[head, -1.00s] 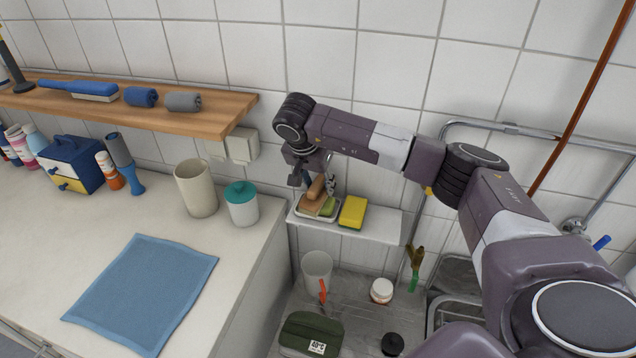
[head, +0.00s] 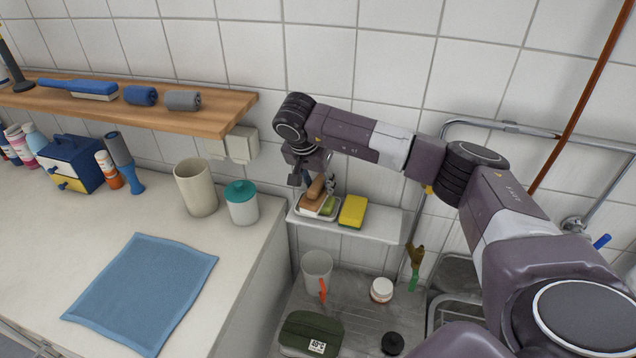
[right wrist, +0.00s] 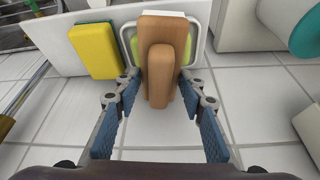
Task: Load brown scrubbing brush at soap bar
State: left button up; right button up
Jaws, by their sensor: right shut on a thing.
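The brown scrubbing brush (head: 312,202) has a wide block and a raised grip. It is over the soap dish on the small white wall shelf. In the right wrist view the brush (right wrist: 161,82) is between the blue-padded fingers of my right gripper (right wrist: 160,90), which is shut on its grip. The right gripper (head: 317,182) points down at the dish in the head view. The green soap bar (head: 329,207) lies in the white dish (head: 301,213), partly hidden by the brush. I cannot tell whether brush and soap touch. My left gripper is not in view.
A yellow sponge (head: 353,211) lies right of the dish on the white shelf (head: 385,223). Left are a counter with a beige cup (head: 196,188), a teal-lidded jar (head: 242,203) and a blue cloth (head: 145,290). A sink with several items is below.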

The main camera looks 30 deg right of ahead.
aim_at(317, 180)
jog(key=shift+r+p, duration=2.3)
jog(key=shift+r, duration=1.2)
jog(key=shift+a+f, duration=0.1)
